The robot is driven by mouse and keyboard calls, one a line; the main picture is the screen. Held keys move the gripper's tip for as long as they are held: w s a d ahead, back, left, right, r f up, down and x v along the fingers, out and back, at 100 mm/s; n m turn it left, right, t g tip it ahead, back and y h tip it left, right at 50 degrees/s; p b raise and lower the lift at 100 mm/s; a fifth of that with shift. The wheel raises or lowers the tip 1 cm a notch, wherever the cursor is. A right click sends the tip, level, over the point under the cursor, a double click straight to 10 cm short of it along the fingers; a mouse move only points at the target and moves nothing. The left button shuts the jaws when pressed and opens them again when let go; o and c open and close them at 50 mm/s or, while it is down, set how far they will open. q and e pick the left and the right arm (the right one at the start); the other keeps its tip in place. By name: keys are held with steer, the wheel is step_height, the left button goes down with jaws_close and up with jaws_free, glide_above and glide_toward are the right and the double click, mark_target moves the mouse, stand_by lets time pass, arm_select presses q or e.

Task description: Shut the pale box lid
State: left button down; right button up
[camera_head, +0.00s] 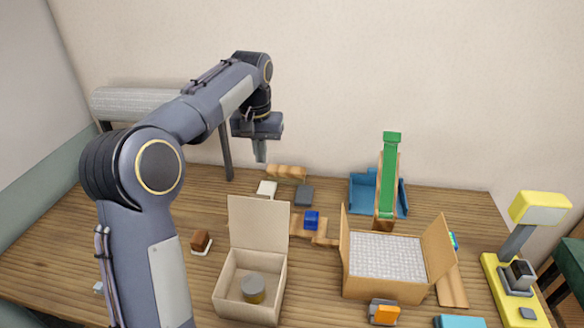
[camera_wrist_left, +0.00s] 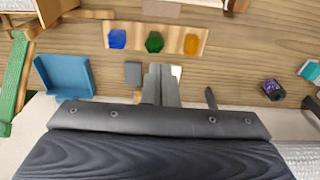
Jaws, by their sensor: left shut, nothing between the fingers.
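The pale box (camera_head: 232,300) stands on the table left of centre, with a grey-topped round object (camera_head: 253,288) inside. Its lid (camera_head: 258,223) is open, standing roughly upright at the back of the box. A pale patch at the top of the left wrist view may be this lid, but I cannot tell for sure. My left gripper (camera_head: 260,156) is shut and empty, pointing down, well above and behind the lid. Its closed fingers also show in the left wrist view (camera_wrist_left: 161,72). My right gripper is not in view.
A carton (camera_head: 385,290) with open flaps stands right of the box. Behind the lid lies a wooden board (camera_wrist_left: 180,40) with blue, green and orange pieces. A blue tray (camera_head: 360,195) with a green-topped upright piece (camera_head: 390,165) stands behind. A yellow lamp (camera_head: 540,208) is at right.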

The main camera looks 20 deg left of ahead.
arm_select(q)
step_height(320, 180, down, 9)
steer(key=s+p, duration=0.2)
steer(key=shift+s+d+r, duration=0.15)
steer(key=shift+s+d, duration=0.05)
steer(key=shift+d, duration=0.25)
stand_by(0.4)
